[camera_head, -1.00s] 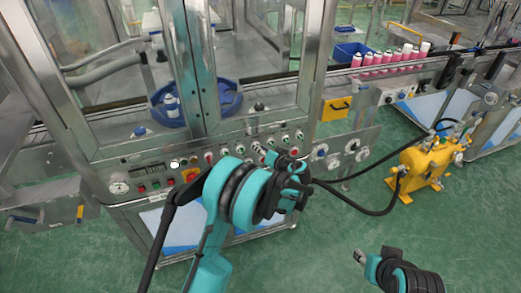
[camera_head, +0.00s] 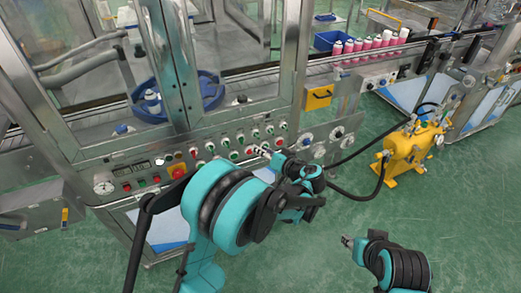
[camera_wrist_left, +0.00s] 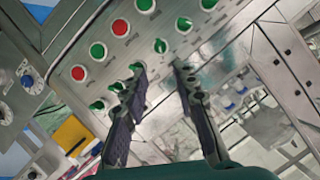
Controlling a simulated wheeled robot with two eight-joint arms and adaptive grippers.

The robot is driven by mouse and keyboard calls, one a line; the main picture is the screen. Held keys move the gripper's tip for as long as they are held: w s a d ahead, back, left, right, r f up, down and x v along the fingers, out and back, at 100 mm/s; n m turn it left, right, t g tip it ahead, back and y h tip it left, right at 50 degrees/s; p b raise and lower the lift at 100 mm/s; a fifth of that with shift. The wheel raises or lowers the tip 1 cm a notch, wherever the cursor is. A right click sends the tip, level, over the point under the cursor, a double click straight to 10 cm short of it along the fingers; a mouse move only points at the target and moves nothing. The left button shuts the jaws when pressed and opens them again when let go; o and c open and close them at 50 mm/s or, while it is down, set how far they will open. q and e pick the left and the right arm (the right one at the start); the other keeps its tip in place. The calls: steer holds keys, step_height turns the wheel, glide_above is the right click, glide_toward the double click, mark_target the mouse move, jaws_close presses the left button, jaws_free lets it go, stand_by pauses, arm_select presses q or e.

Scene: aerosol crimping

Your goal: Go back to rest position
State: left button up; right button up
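My left gripper (camera_head: 262,152) is in front of the control panel (camera_head: 150,195) of the crimping machine, at the row of coloured buttons. In the left wrist view my left gripper (camera_wrist_left: 162,70) has its two dark fingers apart, with nothing held between them. Green and red buttons (camera_wrist_left: 120,27) lie beyond the fingertips; whether a finger touches one I cannot tell. My right gripper (camera_head: 347,241) shows small at the lower right, over the green floor. Its fingers are too small to read.
A yellow pump (camera_head: 410,150) with black hoses stands on the floor at right. Pink-and-white cans (camera_head: 367,43) line the conveyor behind. A blue round tray (camera_head: 208,90) sits behind the machine's glass. A yellow box (camera_head: 319,97) is on the frame. Floor at the lower right is open.

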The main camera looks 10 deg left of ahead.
stand_by(0.3)
arm_select(q)
steer(key=s+a+r+m+g+h, duration=0.1)
steer(key=s+a+r+g+h, duration=0.25)
steer(key=s+a, duration=0.65)
steer(key=s+d+h, duration=0.2)
steer(key=s+h, duration=0.1)
steer(key=s, duration=0.6)
steer(key=s+d+m+h, duration=0.1)
steer(key=s+d+h, duration=0.1)
steer(key=s, duration=0.8)
steer(key=shift+s+f+m+t+h, duration=0.3)
steer(key=shift+f+t+h, duration=0.15)
steer(key=shift+h, duration=0.4)
steer(key=shift+d, duration=0.1)
